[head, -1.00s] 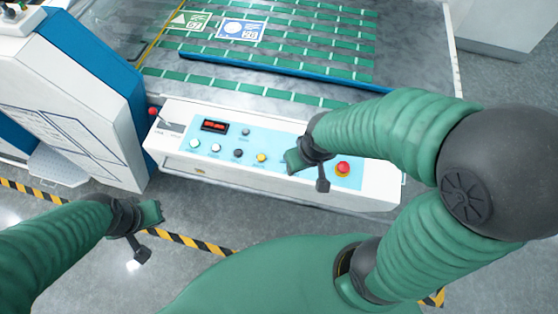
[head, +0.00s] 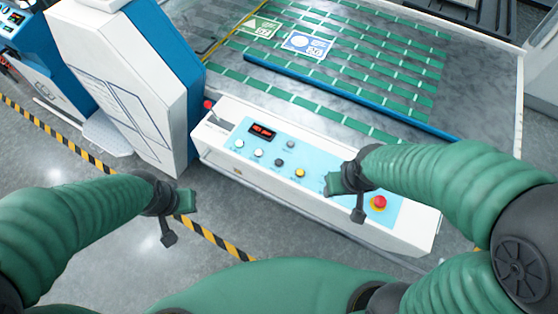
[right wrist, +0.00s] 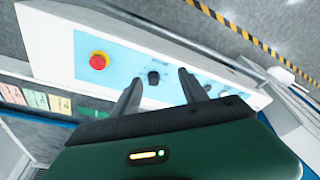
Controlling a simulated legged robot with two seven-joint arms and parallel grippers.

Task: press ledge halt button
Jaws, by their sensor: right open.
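The white control ledge (head: 225,150) carries a light blue panel with a red mushroom button (head: 378,203) on a yellow base at its right end. In the right wrist view the red button (right wrist: 98,61) lies left of the fingers, untouched. My right gripper (head: 335,182) is over the panel, left of the red button; part of the panel is hidden behind it. In the right wrist view my right gripper (right wrist: 158,86) is open and empty, with a black knob (right wrist: 153,77) showing between its fingers. My left gripper (head: 188,201) is in front of the machine, away from the ledge; its jaw opening is unclear.
The panel also has a red display (head: 262,131), several small buttons and a yellow button (head: 300,173). Another red knob (head: 208,104) is beyond the ledge's left end. A white-and-blue cabinet (head: 130,80) stands left. Striped floor tape (head: 215,238) runs below the ledge.

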